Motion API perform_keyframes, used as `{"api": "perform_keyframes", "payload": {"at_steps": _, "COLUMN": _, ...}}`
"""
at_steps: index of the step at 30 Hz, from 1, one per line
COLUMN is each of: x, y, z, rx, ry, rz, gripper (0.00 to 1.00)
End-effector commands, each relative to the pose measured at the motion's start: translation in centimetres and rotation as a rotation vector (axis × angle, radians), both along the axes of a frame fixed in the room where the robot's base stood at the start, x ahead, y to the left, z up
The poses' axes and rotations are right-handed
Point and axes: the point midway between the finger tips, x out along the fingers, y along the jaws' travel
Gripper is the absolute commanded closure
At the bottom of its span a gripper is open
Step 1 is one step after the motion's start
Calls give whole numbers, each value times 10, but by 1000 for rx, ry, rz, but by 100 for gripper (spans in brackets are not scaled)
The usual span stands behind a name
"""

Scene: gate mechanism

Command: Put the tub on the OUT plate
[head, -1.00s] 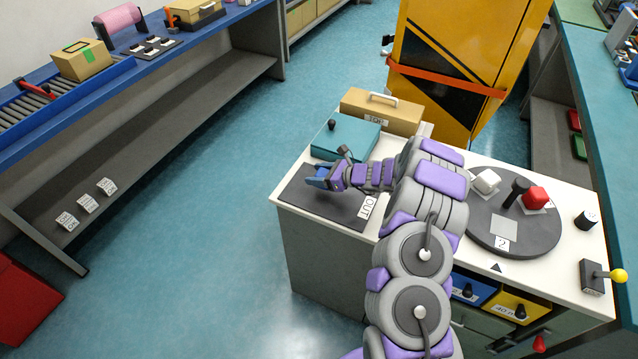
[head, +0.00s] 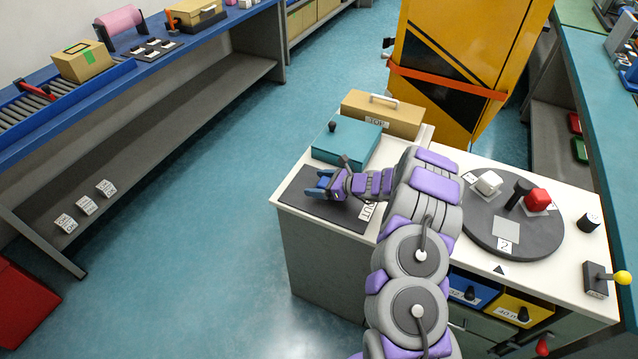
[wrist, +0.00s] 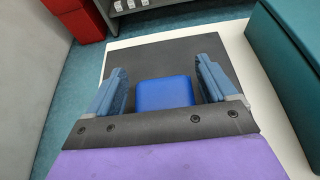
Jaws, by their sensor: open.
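A blue tub (wrist: 164,92) with rounded corners is between the fingers of my gripper in the wrist view. It appears to rest on the dark OUT plate (wrist: 165,57), which also shows at the left end of the white bench top in the head view (head: 298,199). My gripper (wrist: 160,88) is open, with one finger on each side of the tub and gaps visible beside it. In the head view my gripper (head: 322,186) is low over the plate, and I cannot clearly tell the tub from the blue fingers there. The tub's lower part is hidden by the gripper.
A teal box (head: 346,140) with a black knob stands just behind the plate, with a tan case (head: 382,114) beyond. A dark turntable (head: 515,235) carrying a white block and a red block is at the right.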

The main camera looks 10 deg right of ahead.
Motion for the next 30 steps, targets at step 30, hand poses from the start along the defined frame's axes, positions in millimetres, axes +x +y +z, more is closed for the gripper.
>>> {"api": "perform_keyframes", "payload": {"at_steps": 30, "x": -64, "y": -89, "z": 48, "rx": -1, "ry": 0, "rz": -1, "gripper": 15}}
